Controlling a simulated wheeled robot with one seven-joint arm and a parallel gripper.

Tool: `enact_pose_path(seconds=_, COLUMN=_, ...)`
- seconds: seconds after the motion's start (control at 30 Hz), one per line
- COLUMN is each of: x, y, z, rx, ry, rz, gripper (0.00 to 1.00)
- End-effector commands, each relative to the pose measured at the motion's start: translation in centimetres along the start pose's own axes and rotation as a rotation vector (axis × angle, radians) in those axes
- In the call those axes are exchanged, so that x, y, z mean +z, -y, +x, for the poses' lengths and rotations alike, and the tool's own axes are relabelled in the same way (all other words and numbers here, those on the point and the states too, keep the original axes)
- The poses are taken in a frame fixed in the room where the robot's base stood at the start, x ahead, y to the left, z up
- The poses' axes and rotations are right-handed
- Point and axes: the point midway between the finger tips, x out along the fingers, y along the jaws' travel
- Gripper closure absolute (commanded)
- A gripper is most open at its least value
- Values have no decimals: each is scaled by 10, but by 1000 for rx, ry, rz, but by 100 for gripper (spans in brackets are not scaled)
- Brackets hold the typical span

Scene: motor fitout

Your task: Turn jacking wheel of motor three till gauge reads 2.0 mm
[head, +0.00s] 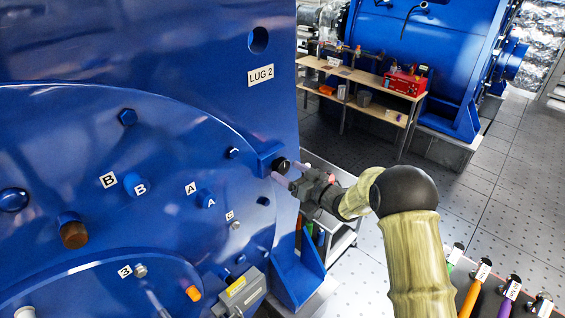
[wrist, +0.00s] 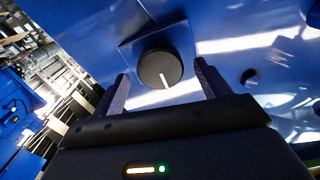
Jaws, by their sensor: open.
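The jacking wheel is a round black knob (wrist: 160,69) with a white pointer line, mounted on a blue block on the motor housing. It also shows in the head view (head: 281,164), at the right edge of the big blue motor (head: 150,60). My gripper (wrist: 160,82) is open, with one finger to the left of the knob and one to the right. The fingers look apart from the knob, and how deep they reach around it I cannot tell. In the head view my gripper (head: 287,176) is close to the knob from the right. I see no readable gauge in either view.
A blue bracket (head: 300,270) juts out below the knob. A grey cart (head: 343,240) stands behind my gripper. A bench (head: 380,85) with a red box (head: 404,82) is at the back. Coloured-handled tools (head: 470,295) stand at lower right. The tiled floor between is clear.

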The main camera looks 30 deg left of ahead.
Motion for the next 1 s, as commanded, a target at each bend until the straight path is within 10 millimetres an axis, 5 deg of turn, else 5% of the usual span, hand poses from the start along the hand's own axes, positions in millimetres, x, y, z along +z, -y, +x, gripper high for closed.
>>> enact_pose_path(seconds=0.23, x=-1, y=1, z=29, rx=-1, ry=0, rz=0, gripper=24)
enact_pose_path(seconds=0.57, x=0, y=0, z=33, rx=0, ry=0, rz=1, gripper=24)
enact_pose_path(seconds=0.8, x=0, y=0, z=33, rx=0, ry=0, rz=1, gripper=68)
enact_pose_path(seconds=1.0, x=0, y=0, z=33, rx=0, ry=0, rz=-3, gripper=69)
